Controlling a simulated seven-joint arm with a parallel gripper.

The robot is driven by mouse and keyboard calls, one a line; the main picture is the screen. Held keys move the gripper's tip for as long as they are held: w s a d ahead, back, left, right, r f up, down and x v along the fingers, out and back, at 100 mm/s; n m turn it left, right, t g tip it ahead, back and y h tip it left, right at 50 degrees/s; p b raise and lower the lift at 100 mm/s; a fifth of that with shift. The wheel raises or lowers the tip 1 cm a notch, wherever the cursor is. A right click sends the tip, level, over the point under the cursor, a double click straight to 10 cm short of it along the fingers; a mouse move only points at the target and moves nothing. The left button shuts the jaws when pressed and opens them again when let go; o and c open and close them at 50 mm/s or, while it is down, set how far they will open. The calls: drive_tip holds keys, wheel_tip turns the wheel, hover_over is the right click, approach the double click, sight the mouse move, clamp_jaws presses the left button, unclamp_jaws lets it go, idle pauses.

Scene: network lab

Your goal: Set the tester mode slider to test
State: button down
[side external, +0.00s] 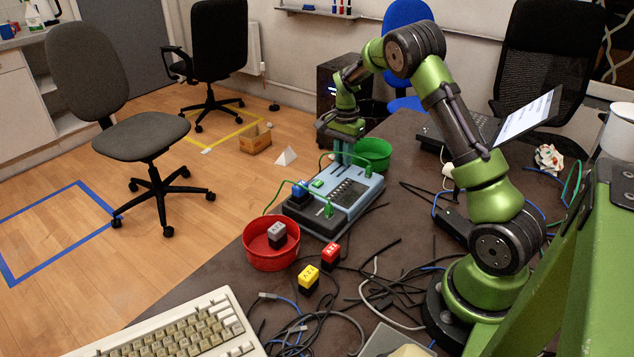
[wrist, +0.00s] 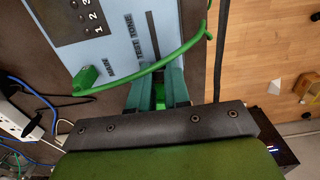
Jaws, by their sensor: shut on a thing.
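The tester (side external: 368,190) is a blue-grey and dark box near the table's left edge. Its face shows in the wrist view (wrist: 75,62), with a dark slot (wrist: 150,24) and printed words beside it, including TONE and TEST. My gripper (side external: 345,160) is down at the tester's far end. In the wrist view its teal fingers (wrist: 158,92) are shut on a small green piece (wrist: 159,90), which appears to be the slider knob. The fingers hide most of it, so its exact position along the slot cannot be told.
A green lead (wrist: 150,66) crosses the tester face close to my fingers. A green bowl (side external: 376,153) stands just behind, and a red bowl (side external: 271,258) with a grey block stands in front. Yellow (side external: 308,279) and red (side external: 331,254) blocks and loose cables lie nearby.

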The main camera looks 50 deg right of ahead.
sight(339, 169)
drive_tip(key=a, duration=0.2)
drive_tip(key=shift+a, duration=0.3)
drive_tip(key=c, duration=1.1)
unclamp_jaws()
wheel_tip(339, 169, up, 17)
drive_tip(key=shift+d, duration=0.1)
drive_tip(key=s+a+n+t, duration=0.2)
drive_tip(key=s+a+n, duration=0.2)
drive_tip(key=s+a, duration=0.2)
drive_tip(key=s+a+r+n+t+y, duration=0.1)
drive_tip(key=s+a+n, duration=0.4)
drive_tip(key=a, duration=0.5)
drive_tip(key=s+a+r+n+t+y, duration=0.1)
drive_tip(key=s+a+n+t, duration=0.3)
drive_tip(key=s+a, duration=0.4)
drive_tip(key=shift+s+a+r+n, duration=0.25)
drive_tip(key=shift+s+a+n, duration=0.05)
drive_tip(key=shift+a+n, duration=0.2)
